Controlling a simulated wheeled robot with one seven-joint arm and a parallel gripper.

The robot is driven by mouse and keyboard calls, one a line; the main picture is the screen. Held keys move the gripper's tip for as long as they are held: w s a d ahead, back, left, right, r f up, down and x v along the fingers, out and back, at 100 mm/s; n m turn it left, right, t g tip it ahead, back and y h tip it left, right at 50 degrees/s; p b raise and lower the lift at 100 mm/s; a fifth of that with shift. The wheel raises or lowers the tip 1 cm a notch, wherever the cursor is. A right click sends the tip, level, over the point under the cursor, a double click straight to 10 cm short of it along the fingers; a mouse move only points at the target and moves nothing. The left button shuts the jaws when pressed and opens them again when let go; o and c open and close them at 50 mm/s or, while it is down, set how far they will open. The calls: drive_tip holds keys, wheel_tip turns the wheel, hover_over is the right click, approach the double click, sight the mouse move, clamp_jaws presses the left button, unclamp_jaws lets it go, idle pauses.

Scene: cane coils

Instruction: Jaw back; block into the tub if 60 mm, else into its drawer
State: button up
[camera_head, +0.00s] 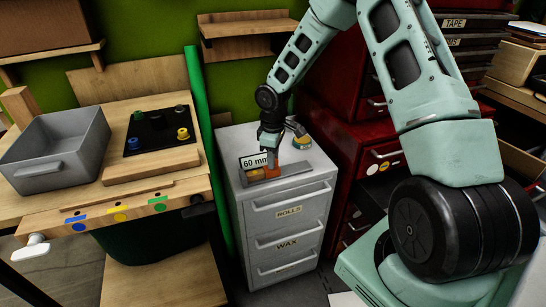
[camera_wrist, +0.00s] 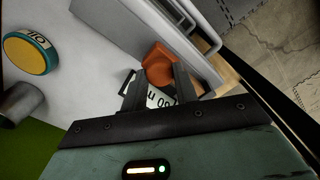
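My gripper (camera_wrist: 155,82) points down at a grey gauge with a long bar (camera_head: 290,170) on top of a grey drawer cabinet (camera_head: 240,205). Its two fingers are apart, with an orange piece (camera_wrist: 159,64) just beyond and partly between them. A gap shows beside the left finger. The orange piece also shows in the head view (camera_head: 268,173); I cannot tell whether it is the jaw or a block. A white sign (camera_head: 251,161) reads "60 mm"; the gripper partly covers it. A grey tub (camera_head: 50,172) stands on the wooden bench at left and looks empty.
A yellow button on a teal base (camera_wrist: 30,53) sits on the cabinet top. Its drawers, labelled ROLLS (camera_head: 289,211) and WAX (camera_head: 287,243), are shut. A black mat (camera_head: 155,143) holds coloured pieces. A green post (camera_head: 202,130) stands between bench and cabinet; a red cabinet (camera_head: 340,125) is behind.

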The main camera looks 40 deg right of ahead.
clamp_jaws()
drive_tip(key=shift+s+d+r+p, duration=0.1)
drive_tip(key=shift+s+d+p, duration=0.05)
drive_tip(key=shift+d+p, duration=0.25)
drive_tip(key=shift+s+d+r+p, duration=0.1)
drive_tip(key=shift+d+p, duration=0.15)
drive_tip(key=shift+d, duration=0.25)
drive_tip(key=shift+d+f, duration=0.2)
drive_tip(key=shift+d, duration=0.1)
drive_tip(key=o, duration=0.9)
unclamp_jaws()
drive_tip(key=shift+s+d, duration=0.1)
drive_tip(key=shift+c, duration=0.2)
wheel_tip(320, 180, up, 17)
drive_tip(key=p, duration=0.1)
drive_tip(key=shift+r, duration=0.2)
